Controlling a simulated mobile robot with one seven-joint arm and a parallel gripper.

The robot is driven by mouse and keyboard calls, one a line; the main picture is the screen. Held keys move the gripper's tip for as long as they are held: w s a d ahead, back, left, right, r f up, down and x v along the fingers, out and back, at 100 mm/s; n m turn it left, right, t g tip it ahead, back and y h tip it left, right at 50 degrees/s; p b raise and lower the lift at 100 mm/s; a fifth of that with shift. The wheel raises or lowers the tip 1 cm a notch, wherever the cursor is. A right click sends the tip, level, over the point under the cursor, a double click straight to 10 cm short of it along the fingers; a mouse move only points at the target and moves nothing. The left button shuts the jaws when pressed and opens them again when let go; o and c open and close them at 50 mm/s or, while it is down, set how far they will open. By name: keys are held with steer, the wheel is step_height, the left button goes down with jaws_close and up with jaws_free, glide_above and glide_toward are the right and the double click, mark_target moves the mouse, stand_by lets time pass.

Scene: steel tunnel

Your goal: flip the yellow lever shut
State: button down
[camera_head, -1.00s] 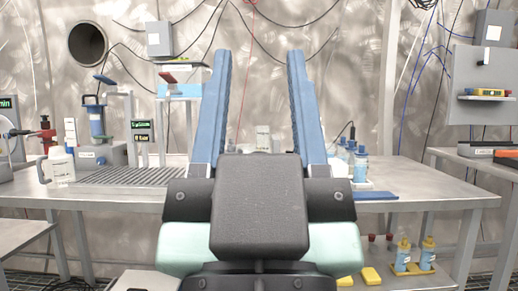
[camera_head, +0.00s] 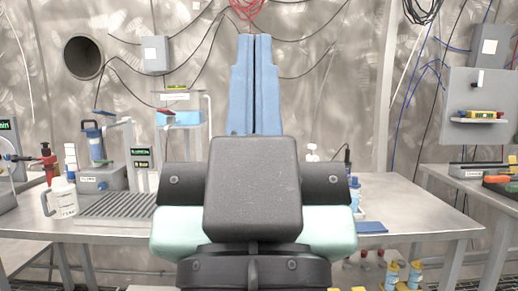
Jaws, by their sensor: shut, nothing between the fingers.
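My gripper (camera_head: 254,42) stands upright in the middle of the head view, its two blue fingers pressed together with nothing between them. It hides the middle of the bench and the wall behind. I cannot make out a yellow lever for certain. A small yellow piece (camera_head: 177,88) shows on top of a clear, blue-topped apparatus to the left of my fingers, too small to identify. My gripper is apart from it in the picture.
A long steel bench (camera_head: 420,212) spans the view. A white jug (camera_head: 62,197), a blue-capped pump (camera_head: 93,143) and a ribbed grey plate (camera_head: 115,207) are on its left. A wall shelf (camera_head: 480,120) is at right. Yellow-based bottles (camera_head: 415,273) stand low at right.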

step_height(320, 180, up, 29)
steer(key=p, duration=2.6)
steer(key=shift+p, duration=0.3)
steer(key=shift+w+r, duration=0.1)
steer(key=shift+w, duration=0.05)
